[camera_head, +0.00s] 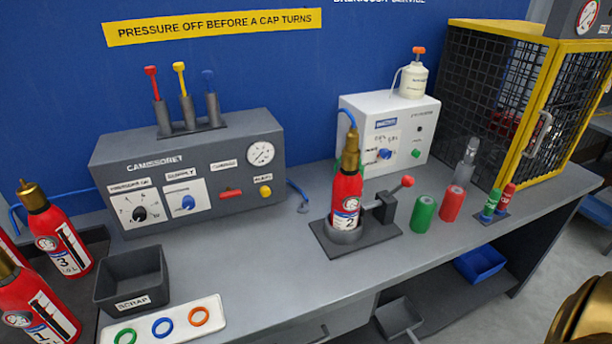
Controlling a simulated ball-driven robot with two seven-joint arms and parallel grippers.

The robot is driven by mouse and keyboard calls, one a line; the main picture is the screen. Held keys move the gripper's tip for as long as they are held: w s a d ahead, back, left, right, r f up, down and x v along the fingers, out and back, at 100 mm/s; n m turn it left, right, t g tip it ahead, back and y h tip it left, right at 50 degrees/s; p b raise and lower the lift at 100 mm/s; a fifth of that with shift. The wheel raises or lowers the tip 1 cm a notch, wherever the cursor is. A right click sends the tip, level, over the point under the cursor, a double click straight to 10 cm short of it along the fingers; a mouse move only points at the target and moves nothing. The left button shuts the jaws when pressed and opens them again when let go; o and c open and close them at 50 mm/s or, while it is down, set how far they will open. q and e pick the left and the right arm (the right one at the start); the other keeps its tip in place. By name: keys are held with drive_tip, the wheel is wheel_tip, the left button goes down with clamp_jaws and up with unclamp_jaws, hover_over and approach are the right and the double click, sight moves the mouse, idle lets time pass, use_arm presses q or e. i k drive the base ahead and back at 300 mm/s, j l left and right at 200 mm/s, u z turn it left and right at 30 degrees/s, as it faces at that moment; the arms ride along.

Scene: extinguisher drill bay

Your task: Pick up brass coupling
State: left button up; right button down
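A brass fitting (351,152) sits upright on top of the red extinguisher marked 2 (346,196), with a blue hose (347,117) at its upper end. It looks like the brass coupling. The extinguisher stands in a round grey cup on a clamp base (320,238), beside a clamp with a red-knobbed lever (388,202). Another brass top (31,195) is on the extinguisher marked 3 (60,235) at the left. Neither gripper can be made out. A cut-off gold-coloured shape fills the lower right corner; I cannot tell what it is.
A grey control console (190,170) stands behind left, a white box (400,130) behind right. A scrap bin (135,280) and ring tray (190,325) are at front left. Green (424,214) and red (451,204) cylinders stand right. A yellow-framed cage (535,110) bounds the right.

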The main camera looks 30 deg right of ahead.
sight(352, 140)
drive_tip(key=z, duration=0.85)
